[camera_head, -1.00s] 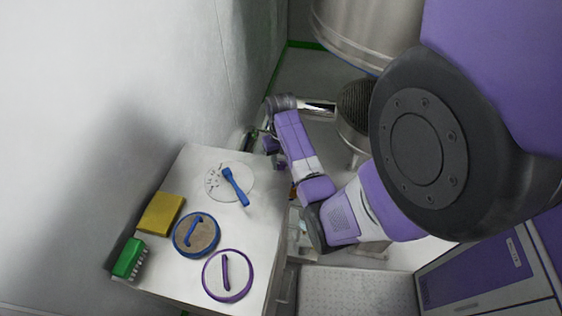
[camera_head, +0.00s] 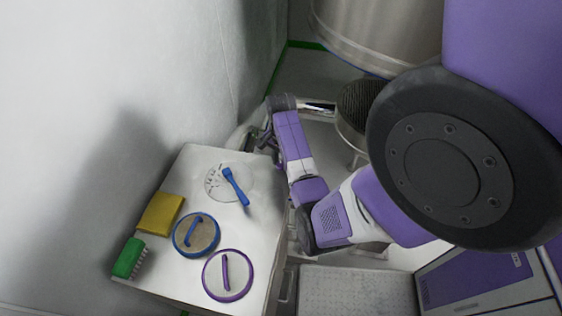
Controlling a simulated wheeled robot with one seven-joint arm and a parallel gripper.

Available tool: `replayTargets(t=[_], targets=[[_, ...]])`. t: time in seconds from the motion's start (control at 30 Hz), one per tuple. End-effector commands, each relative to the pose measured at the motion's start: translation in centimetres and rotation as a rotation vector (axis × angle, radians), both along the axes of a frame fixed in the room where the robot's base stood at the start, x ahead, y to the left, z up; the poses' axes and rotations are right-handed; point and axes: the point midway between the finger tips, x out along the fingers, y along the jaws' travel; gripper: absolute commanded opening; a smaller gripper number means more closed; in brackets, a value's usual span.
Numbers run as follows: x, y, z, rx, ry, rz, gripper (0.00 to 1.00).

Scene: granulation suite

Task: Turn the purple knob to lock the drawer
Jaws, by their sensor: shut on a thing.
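My gripper (camera_head: 254,143) is at the far right corner of the white table, beyond its edge and close to the wall. It shows small and dark at the end of my arm, partly hidden by my wrist. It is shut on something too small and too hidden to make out.
The white table (camera_head: 262,215) bears a clear disc with a blue scoop (camera_head: 235,187), a yellow sponge (camera_head: 161,213), a green brush (camera_head: 129,257), a blue-rimmed disc (camera_head: 196,235) and a purple-rimmed disc (camera_head: 228,275). A steel vessel (camera_head: 375,30) stands behind.

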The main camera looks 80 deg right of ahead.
Motion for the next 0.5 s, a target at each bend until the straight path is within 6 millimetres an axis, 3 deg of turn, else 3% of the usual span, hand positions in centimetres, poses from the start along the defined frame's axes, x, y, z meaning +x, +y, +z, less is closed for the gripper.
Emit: replayTargets(t=[0.5], targets=[[0.08, -0.1, 0.17, -0.003, -0.001, -0.344, 0.0]])
